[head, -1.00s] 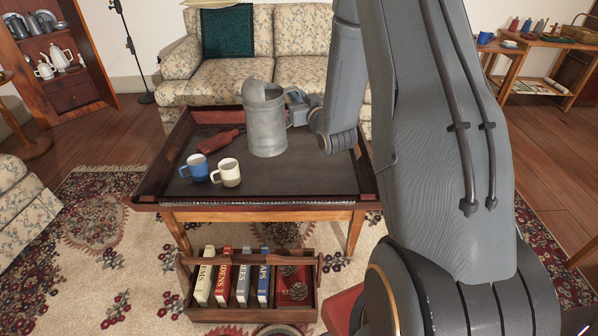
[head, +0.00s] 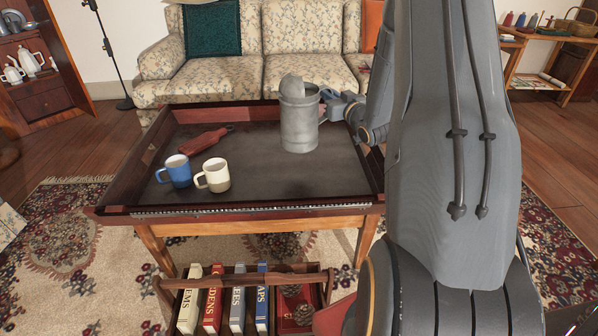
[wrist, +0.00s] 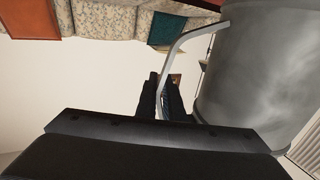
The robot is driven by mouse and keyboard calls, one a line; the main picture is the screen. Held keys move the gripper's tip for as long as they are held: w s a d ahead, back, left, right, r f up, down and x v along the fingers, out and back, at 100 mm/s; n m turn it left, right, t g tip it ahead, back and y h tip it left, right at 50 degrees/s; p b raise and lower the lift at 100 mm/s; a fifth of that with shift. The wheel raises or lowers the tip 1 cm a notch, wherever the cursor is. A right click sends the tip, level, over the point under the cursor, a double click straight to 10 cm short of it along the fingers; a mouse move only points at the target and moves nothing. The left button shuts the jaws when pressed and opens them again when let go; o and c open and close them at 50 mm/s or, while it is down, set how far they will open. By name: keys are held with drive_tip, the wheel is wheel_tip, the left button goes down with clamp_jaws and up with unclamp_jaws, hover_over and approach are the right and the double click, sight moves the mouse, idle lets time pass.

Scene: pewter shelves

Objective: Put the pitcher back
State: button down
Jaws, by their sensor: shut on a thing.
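The pitcher (head: 299,122) is a grey galvanized metal vessel with a hooded top. It is upright over the back right part of the dark tray table (head: 245,212). I cannot tell whether its base touches the tray. My gripper (head: 328,104) is at its right side, shut on its handle. In the wrist view the pitcher's body (wrist: 255,75) fills the right side, and its thin bent handle runs down between my gripper's fingers (wrist: 167,98).
A book caddy (head: 172,283) is below. A sofa (head: 300,75) stands behind. A left cabinet (head: 45,95) holds several pitchers; a side table (head: 548,41) is far right.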

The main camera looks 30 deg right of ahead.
wheel_tip(320, 180, down, 11)
drive_tip(key=d+b, duration=0.1)
drive_tip(key=b, duration=0.2)
drive_tip(key=shift+w+d+r+b, duration=0.15)
drive_tip(key=shift+w+d+b, duration=0.15)
drive_tip(key=shift+b, duration=0.1)
idle(0.4)
drive_tip(key=c, duration=1.9)
unclamp_jaws()
drive_tip(key=shift+f, duration=0.25)
drive_tip(key=shift+o, duration=0.2)
drive_tip(key=s+p, duration=0.3)
drive_tip(key=s, duration=0.9)
drive_tip(key=shift+r, duration=0.15)
